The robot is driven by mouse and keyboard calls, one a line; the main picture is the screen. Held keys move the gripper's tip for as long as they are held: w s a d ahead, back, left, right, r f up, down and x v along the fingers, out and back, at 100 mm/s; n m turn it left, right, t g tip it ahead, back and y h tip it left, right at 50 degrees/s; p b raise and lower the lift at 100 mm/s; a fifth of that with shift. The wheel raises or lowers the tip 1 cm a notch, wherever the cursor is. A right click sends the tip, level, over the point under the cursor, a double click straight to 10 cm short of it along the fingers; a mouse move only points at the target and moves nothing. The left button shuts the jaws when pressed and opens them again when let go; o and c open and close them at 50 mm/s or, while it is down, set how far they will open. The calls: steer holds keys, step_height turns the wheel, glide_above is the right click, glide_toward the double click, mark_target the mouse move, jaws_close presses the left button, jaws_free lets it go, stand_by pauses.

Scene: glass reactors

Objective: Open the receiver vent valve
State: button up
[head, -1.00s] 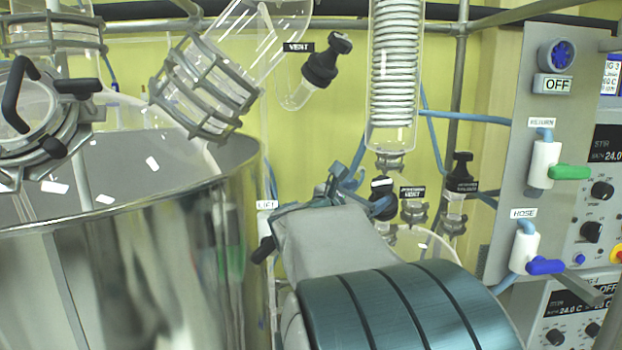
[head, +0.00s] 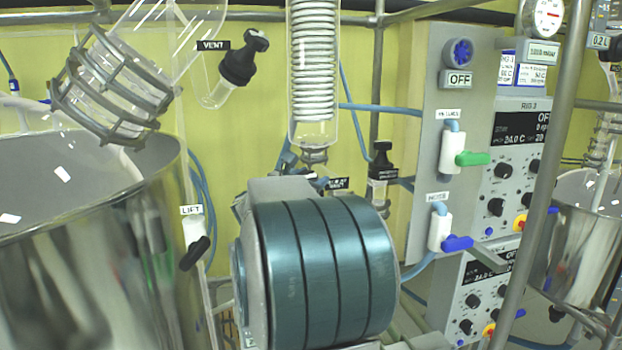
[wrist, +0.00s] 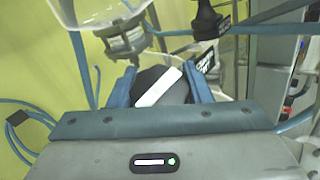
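The receiver vent valve shows in the wrist view as a black knob (wrist: 150,80) with a white bar on top, set diagonally. My gripper (wrist: 160,80) has its two blue fingers on either side of this knob. I see no clear gap between fingers and knob, but cannot tell whether they press on it. In the head view my grey and teal wrist hides the knob and most of my gripper. A small dark label (head: 337,184) shows just past my wrist, partly covered.
A glass condenser (head: 313,80) hangs above my wrist. A black-capped valve (head: 380,165) stands close on the right. A steel vessel (head: 90,270) with a LIFT handle (head: 195,250) is at left.

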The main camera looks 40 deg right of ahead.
steer(key=shift+c, duration=1.2)
steer(key=shift+f+n+t+b, duration=0.3)
steer(key=shift+n+b, duration=0.2)
steer(key=shift+b, duration=0.6)
